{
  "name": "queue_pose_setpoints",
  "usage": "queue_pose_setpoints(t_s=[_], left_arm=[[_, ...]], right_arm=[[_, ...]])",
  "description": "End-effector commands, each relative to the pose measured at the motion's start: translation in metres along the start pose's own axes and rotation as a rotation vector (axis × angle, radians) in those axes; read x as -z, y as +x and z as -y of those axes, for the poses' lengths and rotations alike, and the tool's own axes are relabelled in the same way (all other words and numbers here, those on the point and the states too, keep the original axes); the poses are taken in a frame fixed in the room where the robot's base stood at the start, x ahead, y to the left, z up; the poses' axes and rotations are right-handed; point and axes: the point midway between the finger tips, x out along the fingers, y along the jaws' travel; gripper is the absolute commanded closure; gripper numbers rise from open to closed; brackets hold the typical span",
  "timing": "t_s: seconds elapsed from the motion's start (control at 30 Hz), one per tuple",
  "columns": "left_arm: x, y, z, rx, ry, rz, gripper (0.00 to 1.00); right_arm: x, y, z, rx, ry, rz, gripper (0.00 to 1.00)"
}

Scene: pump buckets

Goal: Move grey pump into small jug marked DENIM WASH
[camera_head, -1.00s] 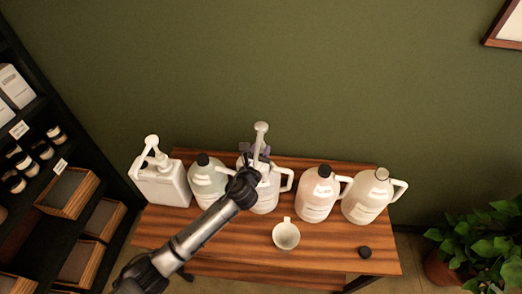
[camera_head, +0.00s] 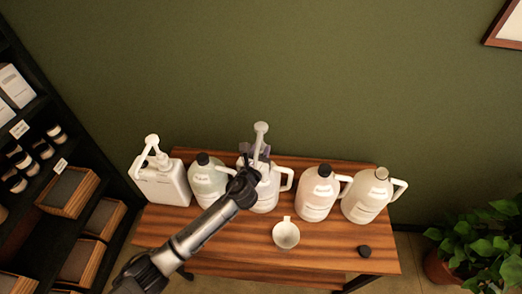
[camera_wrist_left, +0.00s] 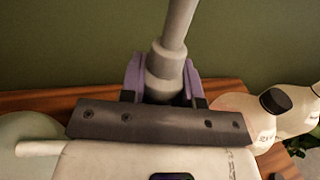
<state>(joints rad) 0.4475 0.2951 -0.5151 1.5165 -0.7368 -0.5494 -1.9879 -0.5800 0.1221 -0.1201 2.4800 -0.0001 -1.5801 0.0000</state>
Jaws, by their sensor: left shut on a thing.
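The grey pump (camera_head: 261,131) stands upright in the mouth of the middle white jug (camera_head: 268,192), its head raised above it. My left gripper (camera_head: 256,160) is shut on the pump's collar. In the left wrist view, its purple-sided fingers (camera_wrist_left: 164,88) sit on both sides of the grey collar and stem (camera_wrist_left: 172,40). My wrist hides part of the middle jug. The rightmost jug (camera_head: 366,202) has a handle and a narrow neck. The jug labels are too small to read, so I cannot tell which is DENIM WASH. My right gripper is not in view.
A white pump container (camera_head: 163,187), a greenish black-capped jug (camera_head: 207,185) and a pinkish black-capped jug (camera_head: 316,200) share the wooden table (camera_head: 215,245). A small white cup (camera_head: 286,235) and a loose black cap (camera_head: 365,252) lie in front. Shelves (camera_head: 70,230) stand left.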

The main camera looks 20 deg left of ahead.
Motion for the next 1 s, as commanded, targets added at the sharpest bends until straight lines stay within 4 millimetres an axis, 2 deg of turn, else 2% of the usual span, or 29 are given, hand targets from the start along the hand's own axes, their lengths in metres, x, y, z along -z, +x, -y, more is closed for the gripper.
queue_pose_setpoints(t_s=[0.7, 0.73, 1.0], left_arm=[[0.0076, 0.0001, 0.0001, 0.0, 0.0, 0.001, 0.98], [0.0075, 0.0001, 0.0001, 0.0, 0.0, 0.001, 0.67], [0.0077, 0.0001, 0.0001, 0.0, 0.0, 0.0, 0.42]], right_arm=[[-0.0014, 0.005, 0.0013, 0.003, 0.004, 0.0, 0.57], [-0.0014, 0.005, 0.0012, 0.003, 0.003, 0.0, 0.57], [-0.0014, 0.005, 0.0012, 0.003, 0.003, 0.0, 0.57]])
